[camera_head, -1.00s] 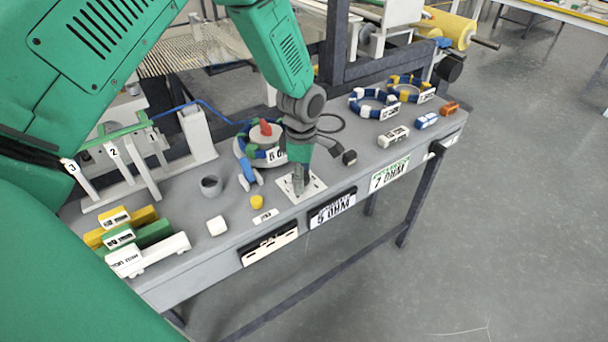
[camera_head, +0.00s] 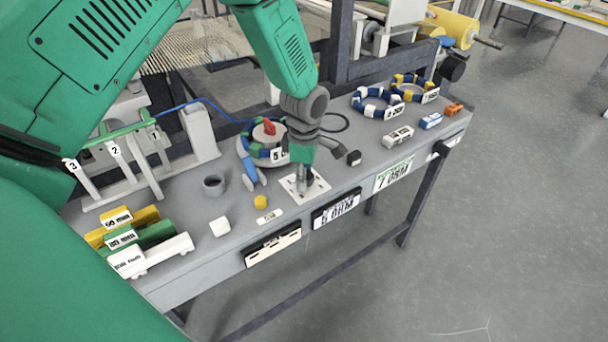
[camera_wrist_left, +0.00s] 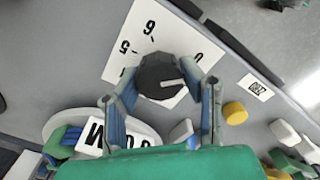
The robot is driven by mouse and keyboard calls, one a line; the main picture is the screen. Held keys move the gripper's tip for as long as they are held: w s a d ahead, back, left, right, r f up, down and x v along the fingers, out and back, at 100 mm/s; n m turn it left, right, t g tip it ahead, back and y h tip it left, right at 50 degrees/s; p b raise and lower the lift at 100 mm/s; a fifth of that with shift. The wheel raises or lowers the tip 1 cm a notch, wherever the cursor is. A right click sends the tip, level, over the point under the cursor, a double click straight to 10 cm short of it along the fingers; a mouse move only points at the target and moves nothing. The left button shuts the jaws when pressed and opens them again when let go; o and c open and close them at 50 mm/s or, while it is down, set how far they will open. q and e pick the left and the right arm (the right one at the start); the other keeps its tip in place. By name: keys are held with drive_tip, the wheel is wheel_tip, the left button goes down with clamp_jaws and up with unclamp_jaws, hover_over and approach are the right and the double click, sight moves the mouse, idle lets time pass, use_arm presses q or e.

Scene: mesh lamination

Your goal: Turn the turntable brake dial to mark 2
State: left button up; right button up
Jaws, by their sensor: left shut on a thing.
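The brake dial (camera_wrist_left: 158,72) is a dark round knob with a white pointer line, on a white numbered plate (camera_wrist_left: 140,38). The marks 0, 5 and 6 show in the left wrist view; I cannot see mark 2. My left gripper (camera_head: 301,184) reaches down over the plate (camera_head: 319,187) in the head view. In the wrist view its fingers (camera_wrist_left: 164,88) are shut on the dial, one on each side. The turntable (camera_head: 243,153) stands just behind, with a segmented ring and a red piece on it.
Labelled bars (camera_head: 150,256) lie at the bench's left end. Two segmented rings (camera_head: 377,104) lie to the right. The bench's front edge is close to the plate.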

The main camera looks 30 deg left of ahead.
use_arm(q)
drive_tip(key=shift+w+d+r+m, duration=0.15)
drive_tip(key=shift+w+r+m, duration=0.15)
drive_tip(key=shift+w, duration=0.05)
drive_tip(key=m+p, duration=0.1)
drive_tip(key=m, duration=0.2)
drive_tip(key=shift+p, duration=0.35)
drive_tip(key=m+p, duration=0.1)
drive_tip(key=m, duration=0.3)
drive_tip(key=shift+w+m, duration=0.1)
drive_tip(key=shift+m, duration=0.2)
drive_tip(key=m+p, duration=0.1)
drive_tip(key=m, duration=0.3)
drive_tip(key=m+p, duration=0.1)
drive_tip(key=m, duration=0.4)
drive_tip(key=shift+m, duration=0.4)
drive_tip(key=o, duration=1.1)
drive_tip(key=shift+o, duration=0.2)
drive_tip(key=shift+s, duration=0.3)
